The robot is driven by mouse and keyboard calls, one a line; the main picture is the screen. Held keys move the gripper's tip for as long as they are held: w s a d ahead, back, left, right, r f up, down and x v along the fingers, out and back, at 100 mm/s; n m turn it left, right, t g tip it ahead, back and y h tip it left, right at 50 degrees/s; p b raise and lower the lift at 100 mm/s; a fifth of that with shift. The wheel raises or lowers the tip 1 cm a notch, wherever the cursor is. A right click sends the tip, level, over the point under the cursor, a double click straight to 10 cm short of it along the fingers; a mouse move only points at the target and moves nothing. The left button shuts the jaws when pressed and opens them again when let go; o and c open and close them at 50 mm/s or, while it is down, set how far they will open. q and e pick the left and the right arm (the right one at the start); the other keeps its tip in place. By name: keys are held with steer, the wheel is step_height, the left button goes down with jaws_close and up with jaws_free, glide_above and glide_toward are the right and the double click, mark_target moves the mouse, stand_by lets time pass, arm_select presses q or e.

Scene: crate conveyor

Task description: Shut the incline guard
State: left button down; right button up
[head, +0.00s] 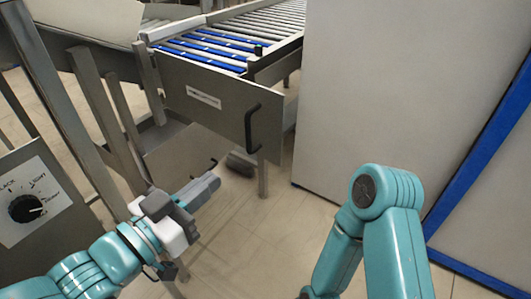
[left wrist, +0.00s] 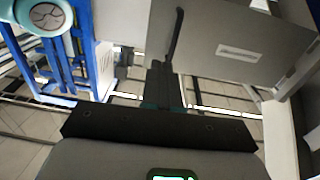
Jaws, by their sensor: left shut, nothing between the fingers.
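The incline guard (head: 215,115) is a flat grey panel with a white label on the side of the roller conveyor. Its left end is by a post, and its right end stands out at an angle from the conveyor, so it looks open. A black bar handle (head: 252,133) is near its right end. My left gripper (head: 210,185) is shut and empty, below and left of the handle and apart from it. The left wrist view shows the guard (left wrist: 225,30) and handle (left wrist: 176,35) beyond my left gripper (left wrist: 162,75). My right gripper is out of view.
The conveyor (head: 215,45) has blue and grey rollers and runs to the back right. A tall grey cabinet (head: 400,80) with blue edging stands at right. A control box with a black knob (head: 25,208) is at left. Open floor (head: 250,240) lies between.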

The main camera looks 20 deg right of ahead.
mark_target(273, 134)
arm_select(q)
steer(key=x, duration=1.4)
steer(key=shift+s+d+p, duration=0.2)
steer(key=shift+s+p, duration=0.1)
steer(key=shift+p, duration=0.05)
steer(key=shift+w+d+f, duration=0.15)
steer(key=shift+w+d, duration=0.2)
steer(key=shift+d, duration=0.1)
